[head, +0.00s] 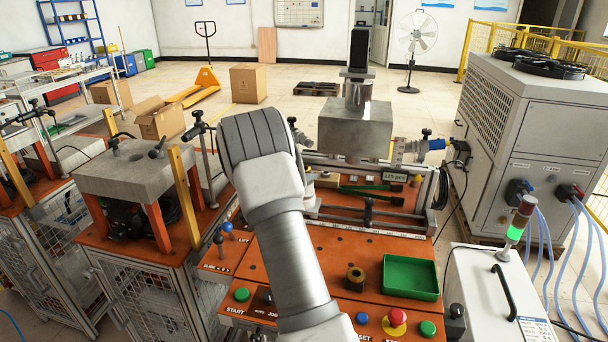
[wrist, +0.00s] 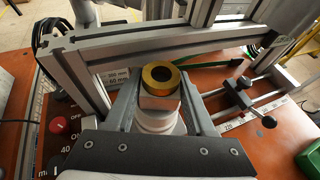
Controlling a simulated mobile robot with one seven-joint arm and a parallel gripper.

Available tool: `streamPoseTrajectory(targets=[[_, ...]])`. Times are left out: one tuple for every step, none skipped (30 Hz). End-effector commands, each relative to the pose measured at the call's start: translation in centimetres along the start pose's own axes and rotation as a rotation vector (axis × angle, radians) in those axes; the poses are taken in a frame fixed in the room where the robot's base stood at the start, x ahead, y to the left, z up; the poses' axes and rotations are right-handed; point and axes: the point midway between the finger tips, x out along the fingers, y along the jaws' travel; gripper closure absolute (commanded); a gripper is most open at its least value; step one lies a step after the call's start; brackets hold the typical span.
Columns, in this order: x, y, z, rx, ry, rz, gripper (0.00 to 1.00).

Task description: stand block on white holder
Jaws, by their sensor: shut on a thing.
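A block (wrist: 161,77) with a gold, ring-shaped top and a dark hole shows in the wrist view between the finger ends of my gripper (wrist: 160,84). The gripper is shut on it, and it looks upright. A pale, round, stepped piece (wrist: 158,124), which looks like the white holder, shows just below it in the picture, between the grey fingers. I cannot tell whether the block rests on it or hangs just above.
A metal frame bar (wrist: 165,48) crosses just beyond the block. A clamp with a black knob (wrist: 238,84) stands to its right. In the head view, a brown hollow cylinder (head: 355,279) and a green tray (head: 410,278) sit on the orange panel, near buttons.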

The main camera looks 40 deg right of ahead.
Motion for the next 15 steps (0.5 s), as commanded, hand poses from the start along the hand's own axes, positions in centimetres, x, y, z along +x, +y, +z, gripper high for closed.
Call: streamPoseTrajectory(targets=[[-0.02, 0.01, 0.1, 0.001, -0.001, 0.0, 1.0], [-0.02, 0.01, 0.09, 0.001, -0.001, 0.0, 1.0], [0.01, 0.02, 0.01, 0.001, -0.001, 0.0, 1.0], [0.05, 0.02, -0.1, 0.0, -0.001, 0.0, 1.0], [0.1, 0.03, -0.22, 0.0, -0.001, 0.0, 1.0], [0.15, 0.04, -0.36, 0.0, -0.001, 0.001, 1.0], [0.14, 0.04, -0.38, 0.0, 0.0, 0.001, 0.44], [0.1, 0.04, -0.28, 0.0, 0.0, 0.001, 0.38], [0.1, 0.03, -0.27, 0.0, 0.0, 0.0, 0.33], [0.1, 0.03, -0.27, 0.0, 0.0, 0.0, 0.33], [0.1, 0.03, -0.27, 0.0, 0.0, 0.0, 0.33], [0.1, 0.02, -0.27, 0.0, 0.0, 0.0, 0.33], [0.1, 0.02, -0.27, 0.0, 0.0, 0.0, 0.33], [0.1, 0.02, -0.27, 0.0, 0.0, 0.0, 0.33], [0.1, 0.02, -0.26, 0.0, 0.0, 0.0, 0.33]])
